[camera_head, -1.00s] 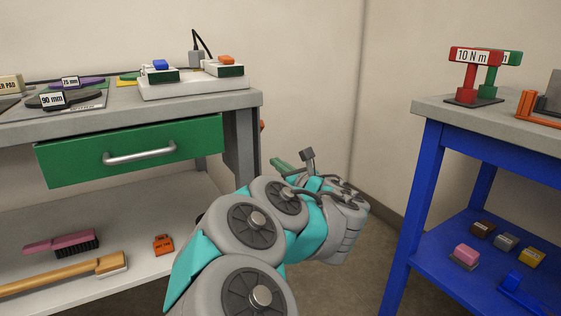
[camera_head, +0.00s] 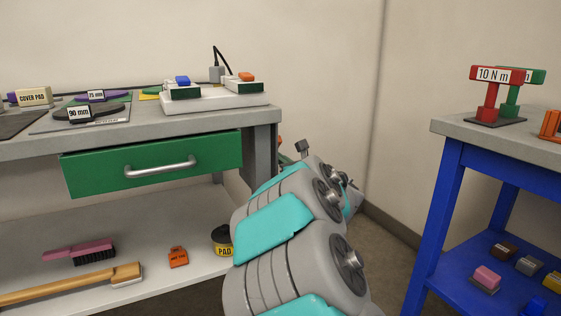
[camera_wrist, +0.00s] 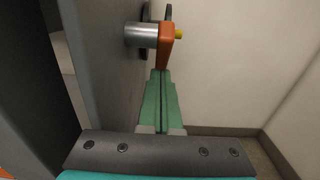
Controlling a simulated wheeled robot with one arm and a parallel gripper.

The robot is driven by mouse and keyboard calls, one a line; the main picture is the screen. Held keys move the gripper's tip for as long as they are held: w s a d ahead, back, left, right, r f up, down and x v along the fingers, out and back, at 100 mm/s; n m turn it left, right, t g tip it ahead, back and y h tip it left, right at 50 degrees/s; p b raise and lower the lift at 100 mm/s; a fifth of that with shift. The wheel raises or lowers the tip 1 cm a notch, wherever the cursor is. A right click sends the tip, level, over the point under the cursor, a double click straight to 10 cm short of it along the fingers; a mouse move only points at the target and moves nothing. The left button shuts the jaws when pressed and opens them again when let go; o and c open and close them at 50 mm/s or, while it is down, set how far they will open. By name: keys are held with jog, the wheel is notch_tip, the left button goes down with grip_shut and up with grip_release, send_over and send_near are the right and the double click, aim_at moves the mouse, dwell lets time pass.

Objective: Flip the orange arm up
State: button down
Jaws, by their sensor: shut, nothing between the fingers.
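The orange arm (camera_wrist: 166,48) shows in the wrist view, fixed to a grey metal cylinder (camera_wrist: 140,34) on the side of the grey bench. It hangs down from that cylinder, with a yellow tip (camera_wrist: 180,35) beside its upper part. My gripper (camera_wrist: 160,74) has its green fingers together with nothing between them. The fingertips are right at the lower end of the orange arm; I cannot tell whether they touch. In the head view, a small bit of orange (camera_head: 279,141) shows at the bench's right side, and my arm hides most of that area.
The grey bench (camera_head: 150,122) with a green drawer (camera_head: 110,168) stands at left. A blue cart (camera_head: 447,190) with a red 10 N m stand (camera_head: 490,95) is at right. Open floor lies between them, with the wall corner behind.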

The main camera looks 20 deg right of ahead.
jog(key=shift+d+r+b, duration=0.1)
jog(key=shift+d+b, duration=0.1)
jog(key=shift+b, duration=1)
jog(key=shift+w+a+b, duration=0.2)
jog(key=shift+w+b, duration=0.1)
jog(key=shift+b, duration=0.55)
